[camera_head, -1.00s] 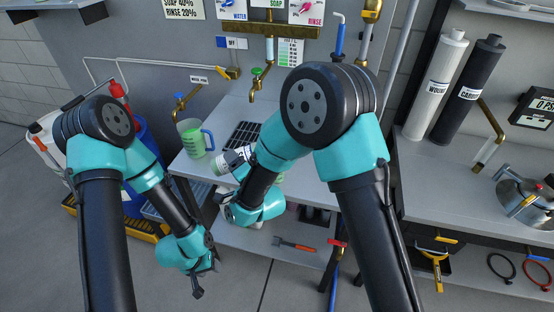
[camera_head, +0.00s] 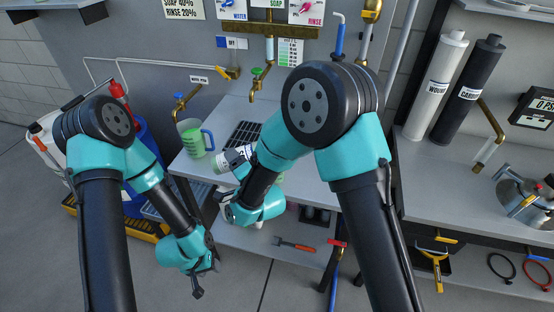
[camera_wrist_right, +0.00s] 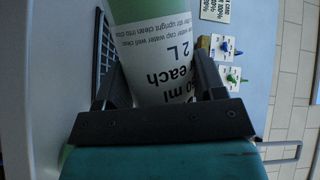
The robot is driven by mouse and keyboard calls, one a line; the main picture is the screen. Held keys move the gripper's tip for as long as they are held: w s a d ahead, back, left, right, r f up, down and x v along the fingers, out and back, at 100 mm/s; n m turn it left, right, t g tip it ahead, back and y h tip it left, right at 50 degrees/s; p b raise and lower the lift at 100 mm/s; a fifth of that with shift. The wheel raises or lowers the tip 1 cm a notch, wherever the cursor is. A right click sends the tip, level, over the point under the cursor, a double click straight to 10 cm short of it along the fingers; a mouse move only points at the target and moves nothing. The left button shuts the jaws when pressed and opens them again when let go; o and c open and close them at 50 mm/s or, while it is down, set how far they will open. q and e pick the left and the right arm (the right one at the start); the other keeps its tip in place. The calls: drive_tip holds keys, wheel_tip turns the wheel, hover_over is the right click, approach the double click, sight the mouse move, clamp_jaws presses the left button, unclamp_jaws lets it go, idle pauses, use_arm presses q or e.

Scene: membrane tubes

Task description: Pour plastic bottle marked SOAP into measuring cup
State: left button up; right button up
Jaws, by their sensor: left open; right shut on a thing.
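The measuring cup (camera_head: 194,138) is clear with a blue handle and green liquid in it. It stands on the grey bench, left of the drain grate. My right gripper (camera_wrist_right: 160,95) is shut on a bottle (camera_wrist_right: 160,50) with a white printed label and a green body. My right arm hides part of the bottle. My left gripper (camera_head: 203,282) hangs open and empty, low in front of the bench.
A drain grate (camera_head: 243,136) lies behind the bottle, with brass taps (camera_head: 256,85) above the bench. A white jug and a blue drum (camera_head: 134,140) stand at left. A red-handled tool (camera_head: 294,246) lies on the lower shelf. The bench in front of the cup is clear.

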drive_tip(key=shift+f+n, duration=0.3)
drive_tip(key=shift+f, duration=0.05)
drive_tip(key=shift+w+d+f+n+g+h, duration=0.1)
drive_tip(key=shift+d+f+n+g+h, duration=0.15)
drive_tip(key=shift+f+n, duration=0.35)
drive_tip(key=shift+d+f+n+g+h, duration=0.15)
drive_tip(key=shift+f+n+g+h, duration=0.1)
drive_tip(key=shift+f+n, duration=0.35)
drive_tip(key=shift+d+r+n+h, duration=0.1)
drive_tip(key=shift+d+n+h, duration=0.2)
drive_tip(key=shift+n, duration=0.2)
drive_tip(key=shift+d+r+n, duration=0.15)
drive_tip(key=shift+d+n, duration=0.05)
drive_tip(key=shift+n, duration=0.2)
drive_tip(key=shift+w+r, duration=0.1)
